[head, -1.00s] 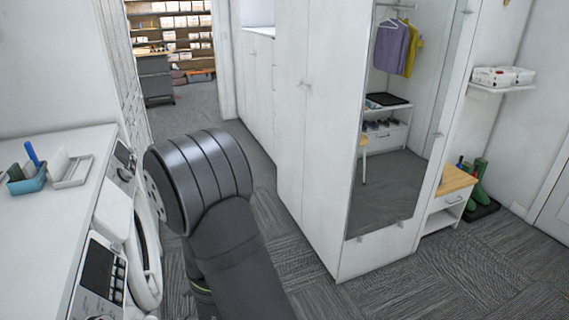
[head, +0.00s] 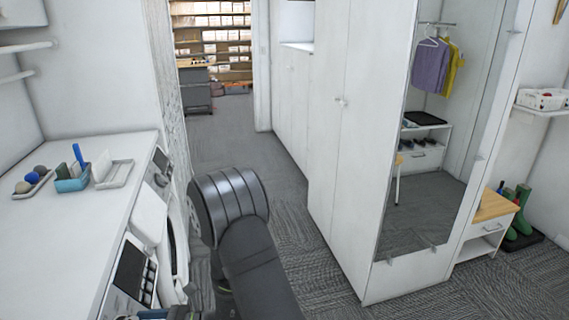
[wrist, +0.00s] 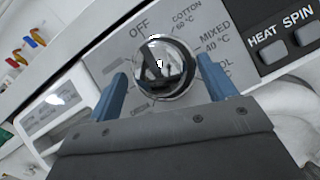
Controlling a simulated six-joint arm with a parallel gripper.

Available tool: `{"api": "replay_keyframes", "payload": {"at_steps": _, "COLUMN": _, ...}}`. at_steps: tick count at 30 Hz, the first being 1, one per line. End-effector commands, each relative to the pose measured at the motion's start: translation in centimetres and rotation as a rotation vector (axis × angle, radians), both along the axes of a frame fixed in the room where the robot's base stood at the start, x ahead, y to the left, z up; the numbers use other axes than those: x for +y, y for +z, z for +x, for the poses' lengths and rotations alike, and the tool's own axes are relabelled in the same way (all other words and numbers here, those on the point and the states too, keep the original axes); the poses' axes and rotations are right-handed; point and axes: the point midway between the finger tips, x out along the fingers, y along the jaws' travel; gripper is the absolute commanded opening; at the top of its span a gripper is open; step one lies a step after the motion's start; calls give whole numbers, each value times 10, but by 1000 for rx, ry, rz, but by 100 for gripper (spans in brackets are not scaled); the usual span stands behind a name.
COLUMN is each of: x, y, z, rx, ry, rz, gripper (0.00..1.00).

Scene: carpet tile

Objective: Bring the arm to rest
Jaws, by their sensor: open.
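My gripper (wrist: 161,68) is open in the wrist view, with its two blue fingers on either side of a round chrome knob (wrist: 165,62). I cannot tell whether they touch it. The knob sits on a grey dial panel marked OFF, COTTON 60 °C and MIXED 40 °C. My arm (head: 235,215) is bent in front of the white front-loading machine (head: 178,240) in the head view. There the gripper's fingers cannot be made out.
HEAT and SPIN buttons (wrist: 305,32) lie right of the knob. The white counter (head: 60,215) holds a tray of balls (head: 33,183), a blue holder (head: 72,180) and a pale tray (head: 113,174). A tall mirrored cabinet (head: 340,150) stands right.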

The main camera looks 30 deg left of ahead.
Motion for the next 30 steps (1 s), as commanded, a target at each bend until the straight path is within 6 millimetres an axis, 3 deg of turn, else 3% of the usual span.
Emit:
{"api": "replay_keyframes", "payload": {"at_steps": 6, "x": 1, "y": -1, "z": 1, "rx": -97, "ry": 69, "rz": 96, "gripper": 77}}
{"api": "replay_keyframes", "payload": {"at_steps": 19, "x": 2, "y": 0, "z": 2, "rx": -121, "ry": 88, "rz": 121, "gripper": 77}}
{"api": "replay_keyframes", "payload": {"at_steps": 30, "x": -1, "y": 1, "z": -2, "rx": 22, "ry": -15, "rz": -24, "gripper": 77}}
